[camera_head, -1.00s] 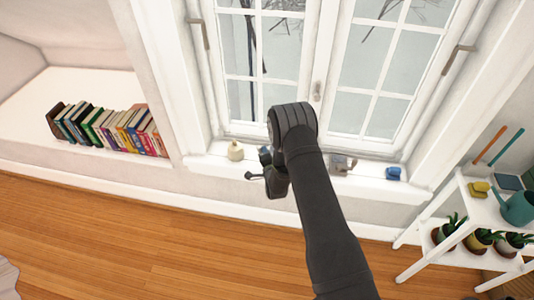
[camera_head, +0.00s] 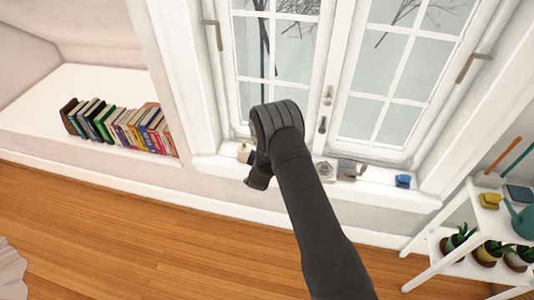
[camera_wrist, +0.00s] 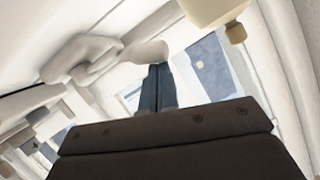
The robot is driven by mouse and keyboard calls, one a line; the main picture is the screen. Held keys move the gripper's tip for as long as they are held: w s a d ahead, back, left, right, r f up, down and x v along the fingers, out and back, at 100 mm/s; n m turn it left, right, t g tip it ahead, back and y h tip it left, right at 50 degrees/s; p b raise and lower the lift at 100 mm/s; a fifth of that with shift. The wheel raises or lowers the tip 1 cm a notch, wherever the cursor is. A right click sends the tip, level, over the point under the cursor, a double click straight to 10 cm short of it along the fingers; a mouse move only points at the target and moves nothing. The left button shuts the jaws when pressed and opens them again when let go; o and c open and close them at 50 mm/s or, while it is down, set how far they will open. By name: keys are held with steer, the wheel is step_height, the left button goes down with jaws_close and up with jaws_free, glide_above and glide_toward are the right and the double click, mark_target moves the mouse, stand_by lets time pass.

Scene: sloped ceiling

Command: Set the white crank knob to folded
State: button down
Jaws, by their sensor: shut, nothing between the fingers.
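The white crank shows in the wrist view: a rounded arm (camera_wrist: 82,52) ends in a pale white knob (camera_wrist: 144,53). My gripper (camera_wrist: 157,70) is shut and empty; its blue-grey fingertips are close to the knob. Whether they touch it I cannot tell. In the head view my gripper (camera_head: 258,178) hangs in front of the window sill, and the crank knob cannot be made out, likely hidden behind my gripper and arm.
A cream bottle (camera_head: 244,152) stands on the sill (camera_head: 385,185) close to my gripper; it also shows in the wrist view (camera_wrist: 215,10). Further right are a grey item (camera_head: 349,169) and a blue item (camera_head: 403,181). A plant shelf (camera_head: 455,265) stands at the right.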

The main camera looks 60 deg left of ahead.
steer(key=shift+s+a+f, duration=0.2)
steer(key=shift+s+a, duration=0.05)
steer(key=shift+r, duration=0.15)
steer(key=shift+r, duration=0.65)
steer(key=shift+r, duration=0.1)
steer(key=s+d+r, duration=0.4)
steer(key=d+r, duration=0.3)
steer(key=shift+s+d+r, duration=0.2)
steer(key=shift+s+d, duration=0.1)
steer(key=shift+s, duration=0.05)
steer(key=shift+w, duration=0.1)
stand_by(0.6)
